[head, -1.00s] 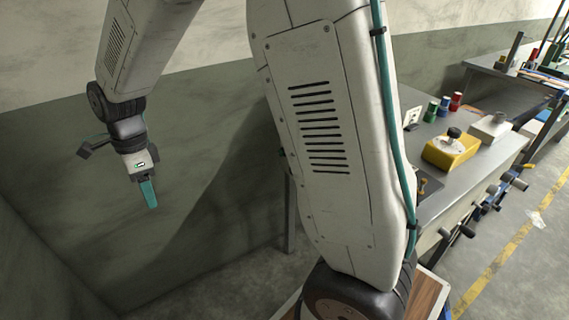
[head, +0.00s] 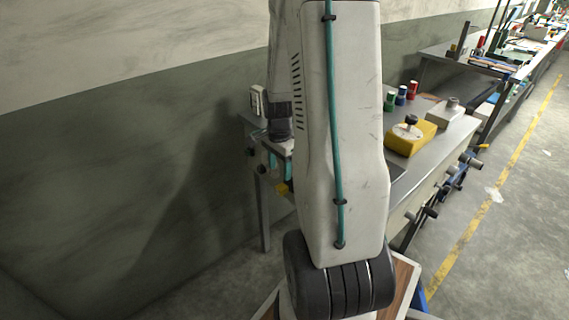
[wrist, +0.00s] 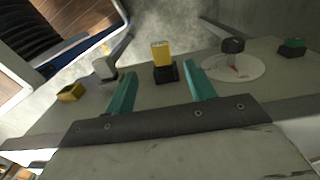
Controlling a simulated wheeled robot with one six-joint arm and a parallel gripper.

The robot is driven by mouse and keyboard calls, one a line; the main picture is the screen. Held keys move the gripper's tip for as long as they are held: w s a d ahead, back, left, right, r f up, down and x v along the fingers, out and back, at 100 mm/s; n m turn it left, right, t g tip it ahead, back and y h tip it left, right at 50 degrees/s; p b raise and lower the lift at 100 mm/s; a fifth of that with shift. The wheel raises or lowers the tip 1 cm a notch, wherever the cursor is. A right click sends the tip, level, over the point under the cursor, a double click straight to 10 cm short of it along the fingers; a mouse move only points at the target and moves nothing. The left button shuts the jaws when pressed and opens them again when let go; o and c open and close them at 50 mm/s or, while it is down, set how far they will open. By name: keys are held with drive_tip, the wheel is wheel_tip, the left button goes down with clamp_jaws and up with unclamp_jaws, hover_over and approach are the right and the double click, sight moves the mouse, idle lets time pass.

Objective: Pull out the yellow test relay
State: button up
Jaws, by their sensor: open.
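The yellow test relay (wrist: 161,52) stands in a black socket (wrist: 166,73) on a grey panel, near the middle of the wrist view. My gripper (wrist: 163,76) is open and empty. Its two teal fingers are spread to either side of the relay's line, and the relay appears beyond the fingertips, not touched. In the head view, my arm hides most of the gripper; bits of teal (head: 288,168) show beside the bench end.
On the panel are a yellow block (wrist: 70,92), a lever (wrist: 111,63), a black-knobbed dial (wrist: 232,66) and a green button (wrist: 292,47). The workbench (head: 450,140) carries a yellow box (head: 411,138) and several spools. Floor at the right is open.

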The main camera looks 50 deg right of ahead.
sight(282, 187)
drive_tip(key=shift+s+d+f, duration=0.1)
drive_tip(key=shift+s+d, duration=0.15)
drive_tip(key=shift+d, duration=0.1)
drive_tip(key=shift+f, duration=0.3)
wheel_tip(282, 187, down, 7)
drive_tip(key=shift+r, duration=0.1)
clamp_jaws()
